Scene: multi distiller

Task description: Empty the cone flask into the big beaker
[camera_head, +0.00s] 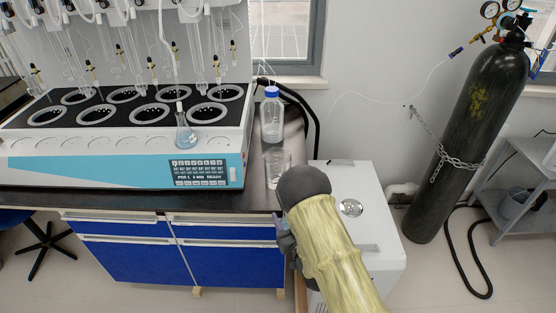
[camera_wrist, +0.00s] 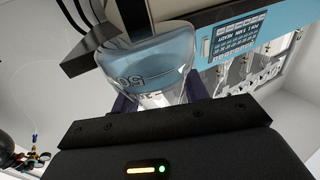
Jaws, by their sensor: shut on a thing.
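My gripper (camera_wrist: 160,100) is shut on a glass vessel that looks like the cone flask (camera_wrist: 150,65). The wrist picture is upside down, so the flask's wide base is at the top and its neck points toward my gripper. Its body looks pale blue, but I cannot tell liquid from the panel behind. In the head view my arm hides the flask, and my gripper (camera_head: 284,238) is at the bench's front edge. A clear glass beaker (camera_head: 278,168), apparently the big beaker, stands on the bench just beyond my gripper.
A bottle with a blue cap (camera_head: 272,115) stands behind the beaker. The distiller (camera_head: 100,160) fills the bench's left, with a small flask of bluish liquid (camera_head: 186,138) on it. A white cabinet (camera_head: 375,210) and a chained gas cylinder (camera_head: 470,130) are to the right.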

